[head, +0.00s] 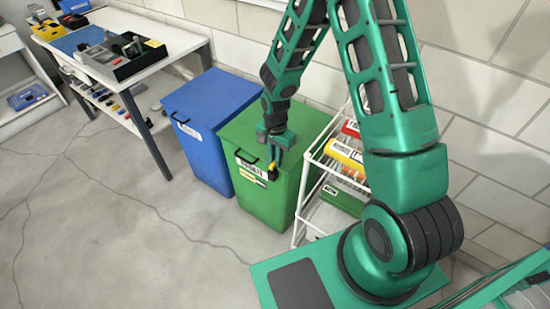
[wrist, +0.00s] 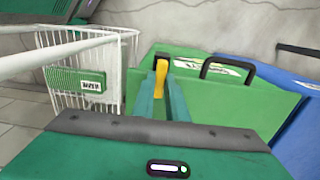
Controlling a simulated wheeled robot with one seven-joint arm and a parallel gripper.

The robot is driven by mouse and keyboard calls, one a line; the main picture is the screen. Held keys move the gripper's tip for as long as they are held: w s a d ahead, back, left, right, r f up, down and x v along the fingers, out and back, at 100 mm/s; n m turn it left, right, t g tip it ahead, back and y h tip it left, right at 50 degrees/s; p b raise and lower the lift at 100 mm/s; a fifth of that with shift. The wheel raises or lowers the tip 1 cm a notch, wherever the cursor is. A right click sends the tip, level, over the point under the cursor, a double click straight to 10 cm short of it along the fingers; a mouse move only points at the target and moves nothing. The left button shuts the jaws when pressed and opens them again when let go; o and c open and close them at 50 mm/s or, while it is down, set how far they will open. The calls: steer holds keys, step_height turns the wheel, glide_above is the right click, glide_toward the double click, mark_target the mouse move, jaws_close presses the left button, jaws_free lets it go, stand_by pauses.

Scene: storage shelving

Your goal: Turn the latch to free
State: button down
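The latch (wrist: 161,76) is a yellow piece with a dark top at the front of the green bin (wrist: 215,93). It also shows as a small yellow and black part in the head view (head: 272,167). My gripper (wrist: 162,96) points at the bin's front, with one green finger on each side of the yellow piece. In the head view my gripper (head: 272,158) is at the bin's upper front edge. The fingers are close to the latch, but I cannot tell whether they press on it. Their tips partly hide it.
A black handle (wrist: 228,68) is beside the latch on the green bin. A blue bin (head: 208,120) stands close on the left. A white wire rack (head: 312,185) with colored boxes stands on the right. A white workbench (head: 150,58) is farther left. The floor in front is clear.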

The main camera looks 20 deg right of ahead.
steer(key=shift+w+a+n, duration=0.1)
steer(key=shift+w+n, duration=0.1)
steer(key=shift+n, duration=0.1)
steer(key=n, duration=0.4)
steer(key=shift+w+a, duration=0.3)
steer(key=shift+a, duration=0.05)
steer(key=n, duration=0.4)
steer(key=a+n, duration=0.1)
steer(key=n, duration=0.4)
steer(key=shift+w+a+r+n, duration=0.1)
steer(key=shift+a+n, duration=0.1)
steer(key=shift+n, duration=0.1)
steer(key=shift+a+n, duration=0.15)
steer(key=shift+n, duration=1.65)
steer(key=c, duration=1.8)
jaws_free()
steer(key=shift+o, duration=0.2)
steer(key=shift+s, duration=0.2)
